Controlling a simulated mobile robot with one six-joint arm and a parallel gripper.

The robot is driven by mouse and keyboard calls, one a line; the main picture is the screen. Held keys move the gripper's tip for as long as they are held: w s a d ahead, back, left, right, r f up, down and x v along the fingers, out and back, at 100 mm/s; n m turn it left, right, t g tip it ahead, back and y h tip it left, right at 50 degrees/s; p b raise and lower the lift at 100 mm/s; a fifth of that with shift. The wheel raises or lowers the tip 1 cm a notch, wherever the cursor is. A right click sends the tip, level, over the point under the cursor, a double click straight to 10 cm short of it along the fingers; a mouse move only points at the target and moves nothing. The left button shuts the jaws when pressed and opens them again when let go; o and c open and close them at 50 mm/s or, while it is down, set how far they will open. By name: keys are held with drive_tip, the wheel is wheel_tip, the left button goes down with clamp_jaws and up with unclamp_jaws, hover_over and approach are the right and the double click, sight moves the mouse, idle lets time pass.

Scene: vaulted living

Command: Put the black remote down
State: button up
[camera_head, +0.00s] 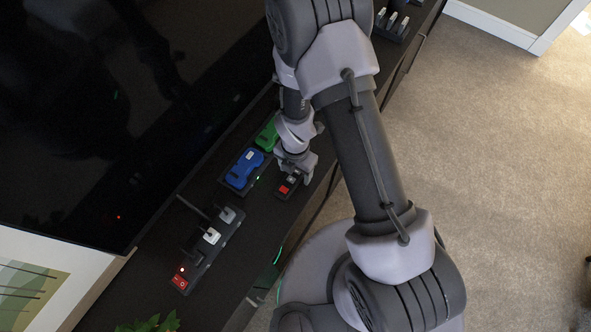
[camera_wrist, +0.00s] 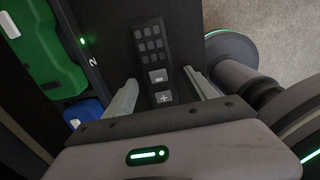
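The black remote (camera_wrist: 153,50) lies on the dark cabinet top (camera_head: 262,225), between and beyond my fingertips in the wrist view. It shows a grid of grey buttons and two paler keys. In the head view the remote (camera_head: 288,186) shows a red button, with its far part covered by my gripper (camera_head: 296,170). In the wrist view my gripper (camera_wrist: 160,80) is open, with a finger on each side of the remote and dark gaps between. Its near end is hidden by my gripper body. I cannot tell whether either finger touches it.
A blue device (camera_head: 244,168) and a green device (camera_head: 268,134) sit in a dock left of the remote. A power strip (camera_head: 208,248) with plugs and a red switch (camera_head: 180,281) lies nearer. A large black TV (camera_head: 90,110) stands behind. Carpet (camera_head: 490,150) lies right of the cabinet.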

wheel_tip(320, 180, up, 13)
drive_tip(key=p, duration=0.5)
wheel_tip(320, 180, up, 10)
drive_tip(key=m+t, duration=0.1)
drive_tip(key=m, duration=0.6)
hover_over(295, 173)
drive_tip(key=w+d, duration=0.2)
wheel_tip(295, 173, up, 6)
drive_tip(key=s+d+r+m+t, duration=0.1)
drive_tip(key=m, duration=0.4)
drive_tip(key=s+d+r+m+t+y, duration=0.1)
drive_tip(key=s+d+r+m+t, duration=0.1)
drive_tip(key=s+r+m, duration=0.4)
drive_tip(key=s+d+r+m+t+y, duration=0.1)
drive_tip(key=s+r+m, duration=0.5)
drive_tip(key=m, duration=0.8)
wheel_tip(295, 173, up, 4)
drive_tip(key=shift+s+d+f+m+t, duration=0.1)
drive_tip(key=shift+s+d+m+t, duration=0.2)
drive_tip(key=shift+d+m+t, duration=0.1)
